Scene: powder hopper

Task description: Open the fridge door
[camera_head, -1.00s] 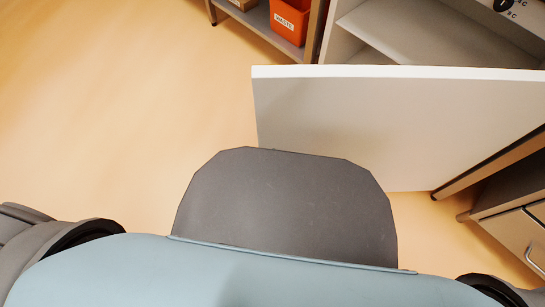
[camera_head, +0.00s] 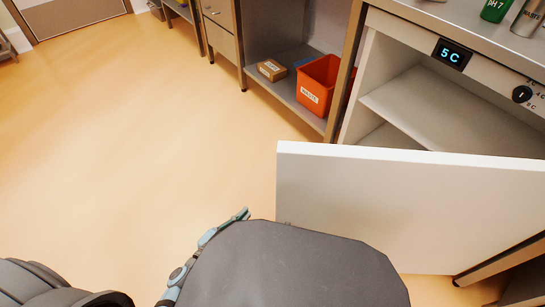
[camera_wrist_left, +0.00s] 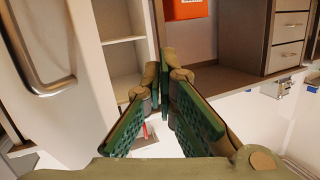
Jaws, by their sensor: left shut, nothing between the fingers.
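The fridge (camera_head: 395,75) stands open at the right of the head view, with a shelf inside showing above its door. The white fridge door (camera_head: 390,205) stands swung out from the cabinet. Its bar handle (camera_wrist_left: 35,65) shows at the left of the left wrist view, on the door's outer face. My left gripper (camera_head: 243,214) is just left of the door's free edge in the head view, partly hidden by my own body. In the left wrist view its green fingers (camera_wrist_left: 160,72) are shut and empty, apart from the handle. My right gripper is not in view.
An orange waste bin (camera_head: 318,85) and a small cardboard box (camera_head: 271,70) sit on a low shelf left of the fridge. Bottles (camera_head: 495,10) stand on the counter above. Drawers (camera_head: 220,40) are further left. The floor (camera_head: 130,130) at left is clear.

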